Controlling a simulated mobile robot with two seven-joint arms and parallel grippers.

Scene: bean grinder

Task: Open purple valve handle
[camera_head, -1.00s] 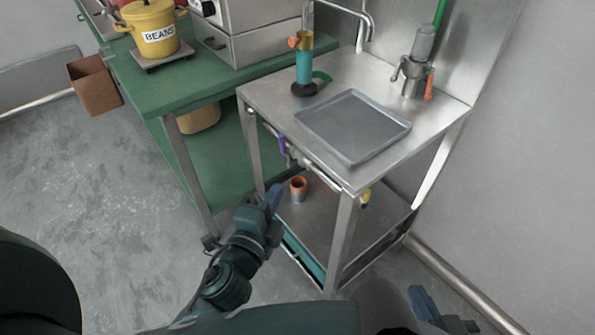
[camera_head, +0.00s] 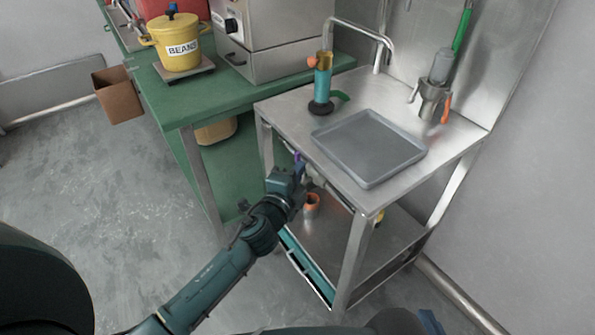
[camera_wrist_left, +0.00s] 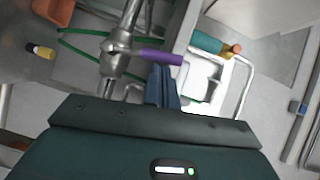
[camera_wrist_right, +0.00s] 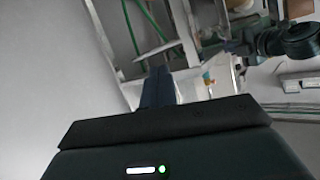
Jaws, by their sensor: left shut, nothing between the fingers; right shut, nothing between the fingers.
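The purple valve handle (camera_wrist_left: 161,57) sticks out to the right from a metal pipe valve (camera_wrist_left: 112,58) in the left wrist view. In the head view only a small bit of the purple handle (camera_head: 298,157) shows at the front of the steel table, partly hidden by my left gripper. My left gripper (camera_wrist_left: 162,72) is shut and empty, its blue fingertips right by the handle in the left wrist view; I cannot tell whether they touch. My right gripper (camera_wrist_right: 158,75) is shut and empty, away from the valve, with a fingertip also at the bottom right of the head view (camera_head: 430,322).
The steel table (camera_head: 283,107) carries a grey tray (camera_head: 367,147), a teal grinder (camera_head: 321,87) and a metal device (camera_head: 434,97). An orange-rimmed cup (camera_head: 312,203) stands on its lower shelf. A green table (camera_head: 165,98) adjoins at left. Open floor (camera_head: 100,190) lies left.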

